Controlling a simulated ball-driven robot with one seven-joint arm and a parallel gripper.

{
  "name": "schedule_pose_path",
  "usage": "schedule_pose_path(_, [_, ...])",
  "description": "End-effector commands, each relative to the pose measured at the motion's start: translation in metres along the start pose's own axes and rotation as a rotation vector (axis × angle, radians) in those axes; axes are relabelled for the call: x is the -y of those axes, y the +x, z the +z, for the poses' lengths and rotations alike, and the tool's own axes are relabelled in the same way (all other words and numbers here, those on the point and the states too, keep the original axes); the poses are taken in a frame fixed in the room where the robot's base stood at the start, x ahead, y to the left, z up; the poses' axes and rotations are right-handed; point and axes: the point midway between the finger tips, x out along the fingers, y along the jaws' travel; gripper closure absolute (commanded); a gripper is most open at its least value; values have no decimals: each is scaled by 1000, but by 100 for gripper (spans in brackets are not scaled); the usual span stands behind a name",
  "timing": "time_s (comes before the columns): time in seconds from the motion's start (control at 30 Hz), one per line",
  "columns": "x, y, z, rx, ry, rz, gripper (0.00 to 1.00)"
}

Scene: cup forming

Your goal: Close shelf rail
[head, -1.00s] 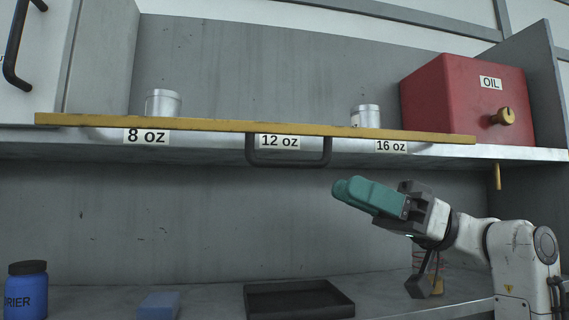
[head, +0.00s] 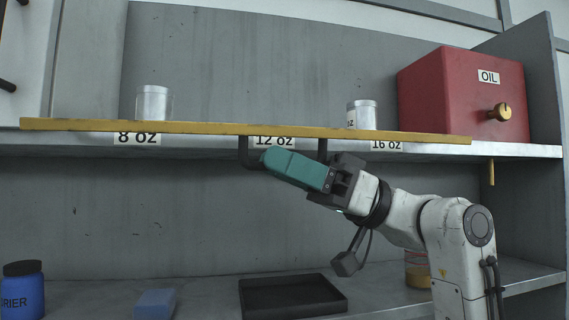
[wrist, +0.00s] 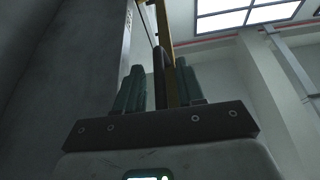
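The shelf rail is a long yellow bar (head: 210,126) across the front of the upper shelf. It stands out in front of the shelf edge and covers the tops of the size labels. A dark U-shaped handle (head: 244,152) hangs under its middle. My gripper (head: 272,158), with green fingers, is at the handle, and the fingers hide most of its lower bar. In the wrist view my gripper (wrist: 158,88) has its fingers apart, with the dark handle (wrist: 159,78) between them and the yellow rail (wrist: 166,40) beyond. I cannot tell whether they touch it.
Two metal cups stand behind the rail, above 8 oz (head: 153,103) and 16 oz (head: 362,115). A red OIL box (head: 440,95) sits at the shelf's right end. Below are a black tray (head: 290,296), a blue block (head: 156,303) and a blue jar (head: 23,292).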

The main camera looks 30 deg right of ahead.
Motion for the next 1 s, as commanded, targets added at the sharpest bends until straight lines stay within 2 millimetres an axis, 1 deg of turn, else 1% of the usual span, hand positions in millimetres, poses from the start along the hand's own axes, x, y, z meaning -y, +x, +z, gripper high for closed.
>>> schedule_pose_path(0.03, [0,0,0,0,0,0,65])
schedule_pose_path(0.07, [0,0,0,0,0,0,68])
schedule_pose_path(0.4, [0,0,0,0,0,1,100])
schedule_pose_path(1.0, [0,-3,-3,-1,11,7,100])
